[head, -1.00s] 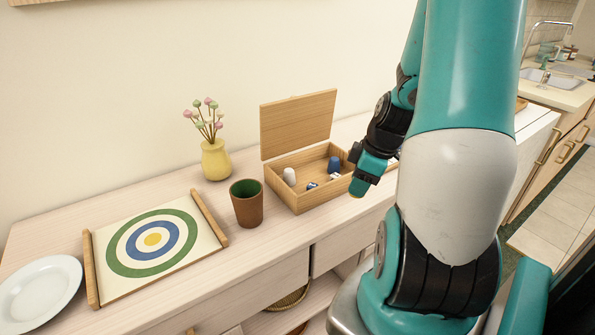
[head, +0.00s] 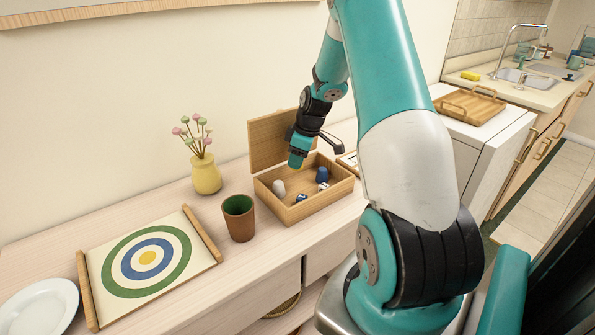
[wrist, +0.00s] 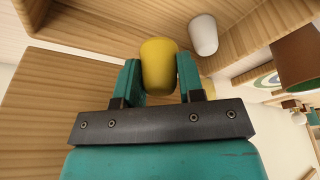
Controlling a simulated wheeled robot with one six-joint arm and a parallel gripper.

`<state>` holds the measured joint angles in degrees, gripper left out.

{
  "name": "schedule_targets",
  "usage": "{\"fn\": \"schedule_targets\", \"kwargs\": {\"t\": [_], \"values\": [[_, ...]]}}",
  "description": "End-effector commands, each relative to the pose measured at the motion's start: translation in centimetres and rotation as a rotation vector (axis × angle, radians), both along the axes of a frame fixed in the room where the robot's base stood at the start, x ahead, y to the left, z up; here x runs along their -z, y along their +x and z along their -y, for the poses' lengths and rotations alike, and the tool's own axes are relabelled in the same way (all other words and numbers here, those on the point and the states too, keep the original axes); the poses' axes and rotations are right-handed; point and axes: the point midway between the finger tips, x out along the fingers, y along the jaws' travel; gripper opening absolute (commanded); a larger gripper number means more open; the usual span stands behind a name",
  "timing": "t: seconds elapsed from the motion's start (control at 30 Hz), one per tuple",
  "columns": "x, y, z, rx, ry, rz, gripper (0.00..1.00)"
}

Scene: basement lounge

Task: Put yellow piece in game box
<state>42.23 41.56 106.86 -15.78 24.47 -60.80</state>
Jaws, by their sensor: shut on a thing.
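My gripper (wrist: 158,80) is shut on the yellow piece (wrist: 158,62), a small rounded piece held between its two teal fingers in the wrist view. In the head view my gripper (head: 298,158) is over the open wooden game box (head: 313,212), toward its back near the raised lid (head: 268,142). The yellow piece is not clearly visible in the head view. Inside the box are a white piece (head: 279,187), a dark blue piece (head: 322,175) and small blue-and-white items (head: 302,197). The white piece also shows in the wrist view (wrist: 203,36).
A brown cup (head: 239,222) with a green inside stands left of the box. A yellow flower vase (head: 206,177), a target board (head: 112,280) and a white plate (head: 35,310) are farther left. A card-like item (head: 348,160) lies behind the box's right side.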

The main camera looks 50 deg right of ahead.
Motion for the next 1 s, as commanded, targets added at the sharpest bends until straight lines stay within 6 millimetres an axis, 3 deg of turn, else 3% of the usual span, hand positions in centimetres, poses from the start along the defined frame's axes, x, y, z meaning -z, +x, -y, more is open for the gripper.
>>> {"fn": "schedule_targets", "kwargs": {"t": [0.43,0.87,0.9,1.0], "values": [[5.6,-0.3,-0.1,0.001,0.005,-0.006,0.13],[6.5,0.1,0.0,0.001,0.002,-0.003,0.13],[6.4,0.1,0.0,0.001,0.002,-0.003,0.42],[6.4,0.1,0.0,0.001,0.002,-0.003,0.46]]}}
